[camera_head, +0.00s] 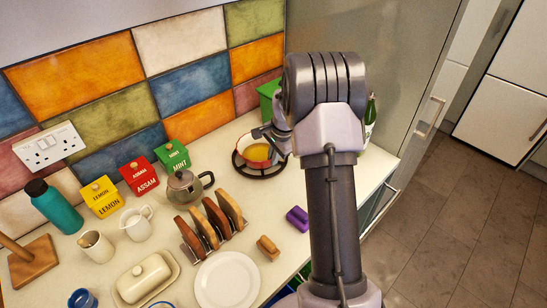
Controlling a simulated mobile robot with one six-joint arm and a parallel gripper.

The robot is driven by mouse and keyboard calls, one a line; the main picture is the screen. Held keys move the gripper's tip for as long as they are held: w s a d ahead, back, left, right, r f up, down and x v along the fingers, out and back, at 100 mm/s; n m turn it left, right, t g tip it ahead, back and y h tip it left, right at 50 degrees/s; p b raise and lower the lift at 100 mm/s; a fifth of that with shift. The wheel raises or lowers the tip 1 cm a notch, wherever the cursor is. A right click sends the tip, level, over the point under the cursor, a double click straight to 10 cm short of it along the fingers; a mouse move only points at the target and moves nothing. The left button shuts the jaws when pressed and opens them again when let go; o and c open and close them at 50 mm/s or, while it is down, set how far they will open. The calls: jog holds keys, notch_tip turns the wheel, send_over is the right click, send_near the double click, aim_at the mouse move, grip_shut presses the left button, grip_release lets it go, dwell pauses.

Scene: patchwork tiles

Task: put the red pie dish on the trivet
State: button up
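The red pie dish (245,155), with a yellow filling, is at the back right of the counter. The dark round trivet (262,175) shows below and around it, so the dish is over the trivet; I cannot tell whether it rests on it or hangs just above. My gripper (264,134) is at the dish's far right rim, partly hidden by my own arm. Whether its fingers are open or shut on the rim is not clear. The dish looks about level.
A purple object (297,218) lies in front. A green bottle (370,112) and green box (268,92) stand near my arm.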

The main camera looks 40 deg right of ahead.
jog(key=o, duration=0.4)
jog(key=shift+c, duration=0.2)
jog(key=p+v, duration=0.3)
jog(key=v, duration=0.9)
jog(key=s+a+r+n, duration=0.2)
jog(key=a+r+n, duration=0.1)
jog(key=a+r, duration=0.65)
jog(key=s+a+r+n+t, duration=0.1)
jog(key=s+a+r+n, duration=0.2)
jog(key=s+a, duration=0.35)
jog(key=s+a+r+n+t, duration=0.1)
jog(key=s+a+r+n, duration=0.15)
jog(key=s+a, duration=0.4)
jog(key=s+a+f+n+y, duration=0.1)
jog(key=s+a+n, duration=0.3)
jog(key=s+a, duration=0.3)
jog(key=shift+s+a+n+t+y, duration=0.35)
jog(key=shift+s+t+y, duration=0.05)
jog(key=shift+s, duration=0.85)
